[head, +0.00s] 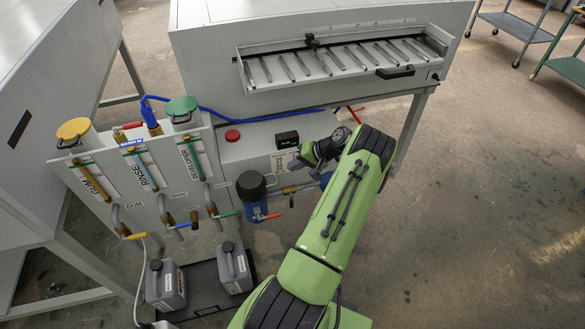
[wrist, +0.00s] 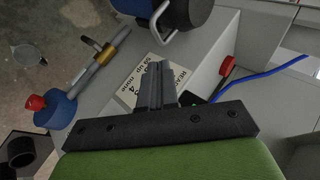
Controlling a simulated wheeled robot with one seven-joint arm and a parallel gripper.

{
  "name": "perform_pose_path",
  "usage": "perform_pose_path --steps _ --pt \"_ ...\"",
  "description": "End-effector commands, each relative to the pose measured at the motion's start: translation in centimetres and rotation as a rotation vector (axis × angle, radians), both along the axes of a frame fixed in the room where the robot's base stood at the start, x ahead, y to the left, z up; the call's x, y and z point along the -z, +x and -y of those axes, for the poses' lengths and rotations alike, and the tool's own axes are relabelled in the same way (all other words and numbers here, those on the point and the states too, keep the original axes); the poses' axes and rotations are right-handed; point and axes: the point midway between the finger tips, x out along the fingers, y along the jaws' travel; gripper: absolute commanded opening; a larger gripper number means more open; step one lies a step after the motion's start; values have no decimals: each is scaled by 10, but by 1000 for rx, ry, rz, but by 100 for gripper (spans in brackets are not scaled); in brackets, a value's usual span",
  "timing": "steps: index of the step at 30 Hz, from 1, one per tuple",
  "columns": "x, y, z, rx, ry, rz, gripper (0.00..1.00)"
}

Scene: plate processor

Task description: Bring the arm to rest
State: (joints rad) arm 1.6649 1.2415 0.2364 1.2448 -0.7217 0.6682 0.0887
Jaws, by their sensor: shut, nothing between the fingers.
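My green arm reaches up from the bottom of the head view and bends back at its elbow. My gripper (head: 298,163) is in front of the machine's front panel, beside a white printed label, and the arm's links partly crowd it. In the wrist view the two dark fingers of my gripper (wrist: 157,82) lie together in front of the label (wrist: 135,88). They are shut and hold nothing. Whether they touch the panel I cannot tell.
A blue filter with a black cap (head: 252,187) and brass pipework stand close to the left of my gripper. The red button (head: 232,135) and a small display (head: 287,139) are near. Grey canisters (head: 234,268) stand lower left. Open floor (head: 480,200) lies to the right.

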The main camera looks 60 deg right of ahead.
Motion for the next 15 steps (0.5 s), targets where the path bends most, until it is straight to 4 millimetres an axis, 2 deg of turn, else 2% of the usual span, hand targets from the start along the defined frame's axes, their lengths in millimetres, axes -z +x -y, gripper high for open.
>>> perform_pose_path --steps 7,10,15 --pt "-17 -50 17 0 -2 4 0" --pt "-21 -62 22 -1 -2 6 0" --pt "-23 -68 23 -5 -2 4 0"
